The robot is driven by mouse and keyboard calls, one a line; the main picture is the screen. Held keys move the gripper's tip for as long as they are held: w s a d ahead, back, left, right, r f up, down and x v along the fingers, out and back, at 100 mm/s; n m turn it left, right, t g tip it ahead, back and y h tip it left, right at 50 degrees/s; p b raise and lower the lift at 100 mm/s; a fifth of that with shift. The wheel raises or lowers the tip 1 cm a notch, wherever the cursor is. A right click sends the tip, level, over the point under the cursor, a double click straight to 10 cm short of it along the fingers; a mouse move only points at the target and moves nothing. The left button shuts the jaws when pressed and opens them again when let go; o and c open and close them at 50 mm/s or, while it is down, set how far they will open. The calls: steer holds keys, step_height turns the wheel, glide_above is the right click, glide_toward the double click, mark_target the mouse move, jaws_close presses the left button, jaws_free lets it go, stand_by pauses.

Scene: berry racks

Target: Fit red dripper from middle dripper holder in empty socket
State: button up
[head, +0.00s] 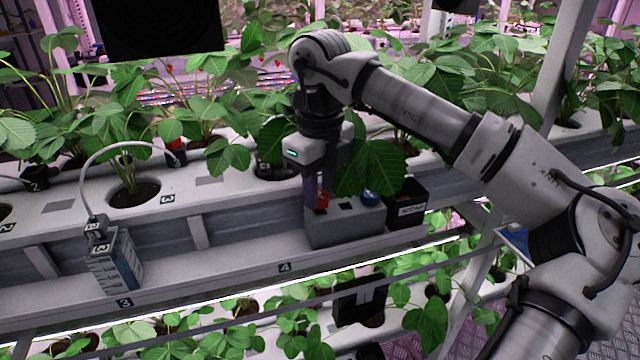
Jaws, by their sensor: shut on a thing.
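My gripper (321,192) points straight down at the grey dripper holder (340,228) and is shut on a red dripper (322,202). The dripper is at the left end of the holder's top; I cannot tell whether it is still seated or slightly raised. A blue dripper (370,198) sits at the holder's right end. A dark square opening lies between them. Another red dripper (174,142) stands in a black piece on the white gutter, near a label 3. An empty socket cannot be made out for sure; leaves and my arm hide parts of the gutter.
A black bin (408,205) stands right of the holder on the shelf ledge (215,265). A grey-blue bottle (115,262) with a curved tube stands at the left. Strawberry plants overhang the white gutter (75,208). Grey posts rise at the right.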

steer(key=shift+f, duration=0.35)
steer(key=o, duration=1)
